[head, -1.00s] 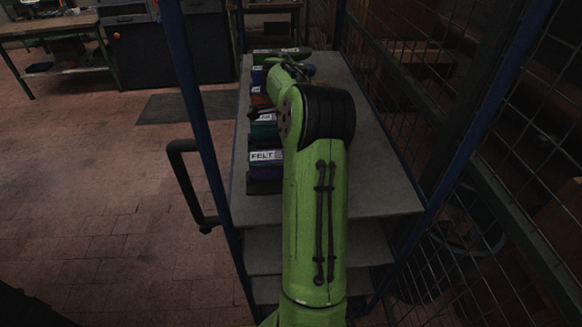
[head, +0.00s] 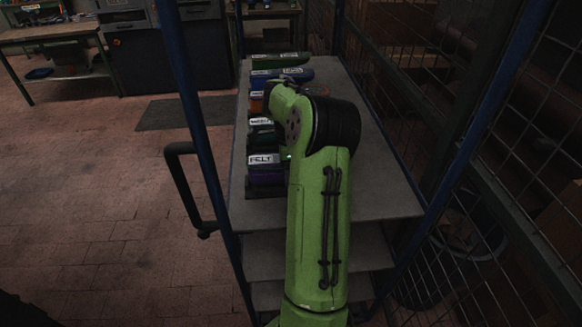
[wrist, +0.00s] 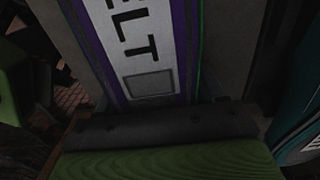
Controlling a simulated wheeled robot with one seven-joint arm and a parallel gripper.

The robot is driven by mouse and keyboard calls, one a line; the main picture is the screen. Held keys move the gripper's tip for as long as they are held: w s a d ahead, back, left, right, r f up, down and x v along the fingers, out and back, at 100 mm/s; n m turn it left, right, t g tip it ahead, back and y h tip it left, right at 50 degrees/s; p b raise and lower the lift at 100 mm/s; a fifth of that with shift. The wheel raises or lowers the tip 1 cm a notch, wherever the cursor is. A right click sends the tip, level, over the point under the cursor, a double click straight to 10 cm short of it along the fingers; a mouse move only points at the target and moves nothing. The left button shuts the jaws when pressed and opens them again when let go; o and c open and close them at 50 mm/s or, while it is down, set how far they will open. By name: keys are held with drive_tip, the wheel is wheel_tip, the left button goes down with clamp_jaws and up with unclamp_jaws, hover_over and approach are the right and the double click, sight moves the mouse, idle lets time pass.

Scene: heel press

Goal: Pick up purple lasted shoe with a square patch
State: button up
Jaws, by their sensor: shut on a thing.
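The purple lasted shoe (head: 266,178) is the nearest in the row along the shelf's left side, with a white FELT label on it. In the wrist view the purple shoe (wrist: 186,60) fills the middle, its label partly cut off as "ELT". A grey square patch (wrist: 149,84) is on the label below the letters. My gripper (wrist: 160,122) is close against the shoe and shut on it, shown as a dark bar and green body at the bottom. The fingertips are not clearly visible. In the head view my arm hides the gripper.
Behind stand a teal shoe (head: 260,134), an orange one (head: 257,104), a blue one (head: 284,75) and a green one (head: 278,61). The teal one is close at right in the wrist view. Blue rack posts (head: 196,110) flank the shelf (head: 385,195), whose right side is bare.

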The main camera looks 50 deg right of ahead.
drive_tip(key=shift+r, duration=0.1)
drive_tip(key=shift+c, duration=0.7)
